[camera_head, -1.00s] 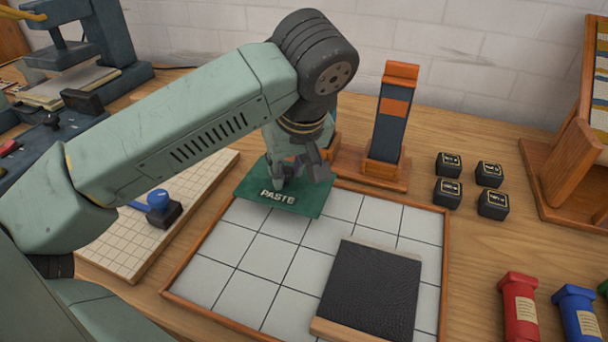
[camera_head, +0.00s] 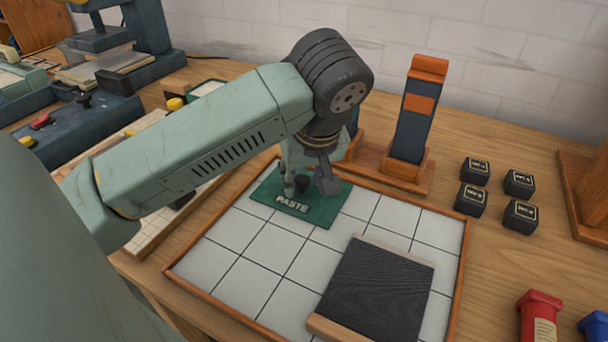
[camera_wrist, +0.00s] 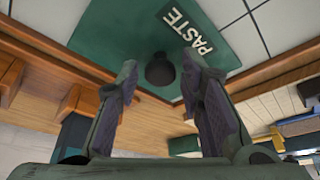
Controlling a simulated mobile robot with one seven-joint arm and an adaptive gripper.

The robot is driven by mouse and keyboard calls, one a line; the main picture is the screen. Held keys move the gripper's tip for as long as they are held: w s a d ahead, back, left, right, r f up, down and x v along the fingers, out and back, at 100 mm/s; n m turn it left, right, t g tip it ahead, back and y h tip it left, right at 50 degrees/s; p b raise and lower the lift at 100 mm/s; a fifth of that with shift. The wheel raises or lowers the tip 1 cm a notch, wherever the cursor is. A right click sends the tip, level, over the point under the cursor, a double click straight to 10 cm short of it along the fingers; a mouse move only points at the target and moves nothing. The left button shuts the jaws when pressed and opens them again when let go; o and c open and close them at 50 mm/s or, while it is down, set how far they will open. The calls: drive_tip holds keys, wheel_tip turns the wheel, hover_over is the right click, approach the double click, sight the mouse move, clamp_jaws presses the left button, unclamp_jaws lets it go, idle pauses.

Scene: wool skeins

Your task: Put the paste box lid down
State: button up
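The paste box lid (camera_head: 325,213) is a flat dark green plate marked PASTE with a dark round knob. It lies level, as far as I can see, at the back left corner of the white-tiled tray (camera_head: 268,242). In the wrist view the lid (camera_wrist: 125,35) shows with its knob (camera_wrist: 160,70) between my fingers. My gripper (camera_head: 308,187) is directly over the lid, its fingers spread on both sides of the knob. The wrist view shows a gap between each finger of my gripper (camera_wrist: 160,88) and the knob.
A dark slab (camera_head: 377,293) lies at the tray's front right. An orange-topped dark block (camera_head: 416,115) stands on a wooden base behind the tray. Several small black blocks (camera_head: 471,198) and a red tube (camera_head: 540,315) are to the right. Bare tiles lie between lid and slab.

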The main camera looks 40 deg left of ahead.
drive_tip(key=shift+o, duration=0.7)
drive_tip(key=shift+r, duration=0.1)
drive_tip(key=shift+r, duration=0.25)
drive_tip(key=v, duration=1.1)
drive_tip(key=shift+d+r, duration=0.2)
drive_tip(key=shift+r, duration=0.05)
drive_tip(key=shift+s, duration=0.1)
